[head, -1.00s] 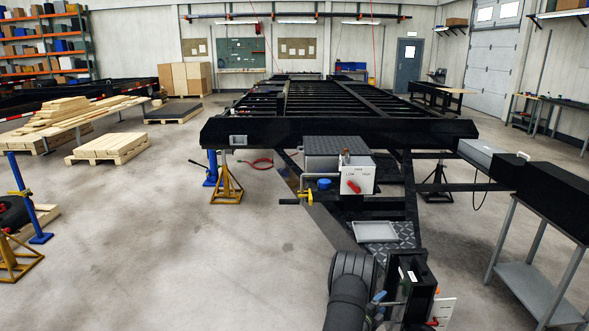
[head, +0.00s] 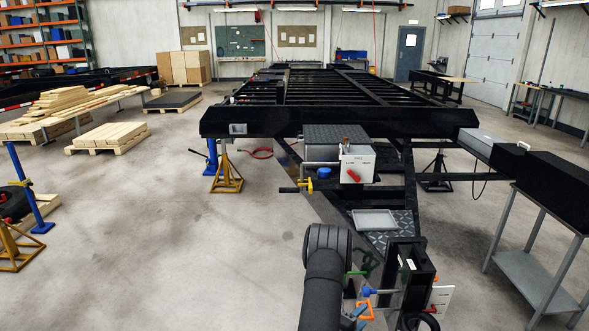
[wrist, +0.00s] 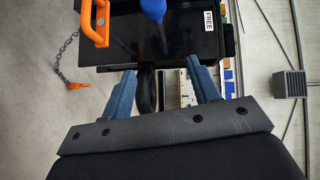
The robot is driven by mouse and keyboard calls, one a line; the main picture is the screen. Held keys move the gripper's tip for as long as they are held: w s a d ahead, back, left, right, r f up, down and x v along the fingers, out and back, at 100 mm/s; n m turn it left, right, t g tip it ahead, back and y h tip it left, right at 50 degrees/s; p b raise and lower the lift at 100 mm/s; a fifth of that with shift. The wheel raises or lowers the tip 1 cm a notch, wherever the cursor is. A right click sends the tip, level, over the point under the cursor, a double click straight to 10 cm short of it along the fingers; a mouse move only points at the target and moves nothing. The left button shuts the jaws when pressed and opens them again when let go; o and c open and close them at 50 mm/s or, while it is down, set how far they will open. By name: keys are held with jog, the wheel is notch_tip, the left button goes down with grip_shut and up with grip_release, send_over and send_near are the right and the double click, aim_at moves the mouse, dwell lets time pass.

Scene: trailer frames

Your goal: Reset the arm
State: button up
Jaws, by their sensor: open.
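My gripper (wrist: 160,84) is open and empty in the wrist view, its two blue fingers apart. In the head view my gripper (head: 354,318) is low, just left of the black box (head: 407,268) at the front tip of the trailer frame (head: 340,123). The wrist view shows a black box (wrist: 110,50) beyond the fingers, with a blue knob (wrist: 153,8), an orange handle (wrist: 96,22) and a "FREE" label (wrist: 208,20). No contact between fingers and box can be made out.
A white control box (head: 357,165) with a red lever and a grey tray (head: 374,220) sit on the drawbar. A grey side table (head: 535,280) stands at right. Yellow jack stands (head: 227,175) support the frame.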

jog(key=w+r+n+y, duration=0.2)
jog(key=w+r, duration=0.1)
jog(key=r, duration=0.6)
jog(key=shift+d+y, duration=0.3)
jog(key=shift+d, duration=0.1)
notch_tip(320, 180, down, 9)
jog(key=d+m+h, duration=0.2)
jog(key=shift+f+h, duration=0.2)
jog(key=shift+h, duration=0.1)
dwell(0.7)
